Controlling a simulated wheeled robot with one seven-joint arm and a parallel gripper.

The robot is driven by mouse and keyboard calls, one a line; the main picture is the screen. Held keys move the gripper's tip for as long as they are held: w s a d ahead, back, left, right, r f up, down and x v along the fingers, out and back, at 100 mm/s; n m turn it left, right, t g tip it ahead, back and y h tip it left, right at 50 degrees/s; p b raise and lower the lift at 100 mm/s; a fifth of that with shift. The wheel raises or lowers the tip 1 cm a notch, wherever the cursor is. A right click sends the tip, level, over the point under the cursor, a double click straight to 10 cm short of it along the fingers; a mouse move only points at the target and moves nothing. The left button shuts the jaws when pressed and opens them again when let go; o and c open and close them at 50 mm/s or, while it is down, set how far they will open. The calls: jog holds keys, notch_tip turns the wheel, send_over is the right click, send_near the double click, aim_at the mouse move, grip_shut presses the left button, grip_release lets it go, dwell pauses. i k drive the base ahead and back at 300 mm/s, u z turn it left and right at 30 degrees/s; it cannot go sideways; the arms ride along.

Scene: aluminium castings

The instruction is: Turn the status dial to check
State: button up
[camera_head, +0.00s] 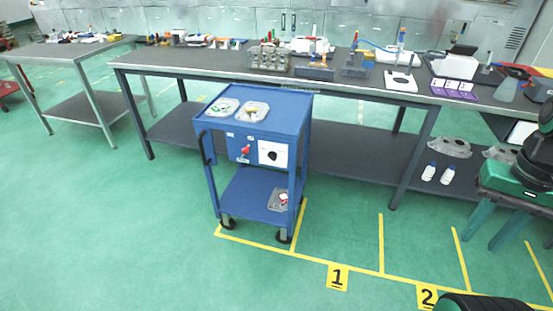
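A blue two-tier cart (204,125) stands on the floor in front of the long bench. A white plate with a dark knob (272,155) is on its upper front panel. This looks like the status dial. Its markings are too small to read, so I cannot tell which way it points. A small red part (246,150) is on the same panel, to the left of the plate. My gripper is not identifiable in this view.
The long bench (220,66) behind the cart carries racks and tools. Two castings in trays sit on the cart top; another tray (278,200) is below. Yellow floor lines and number marks (338,277) lie ahead. A green case (515,183) with black equipment is at right. The left floor is clear.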

aim_at(272, 154)
jog(key=i, duration=0.95)
jog(key=u, duration=0.05)
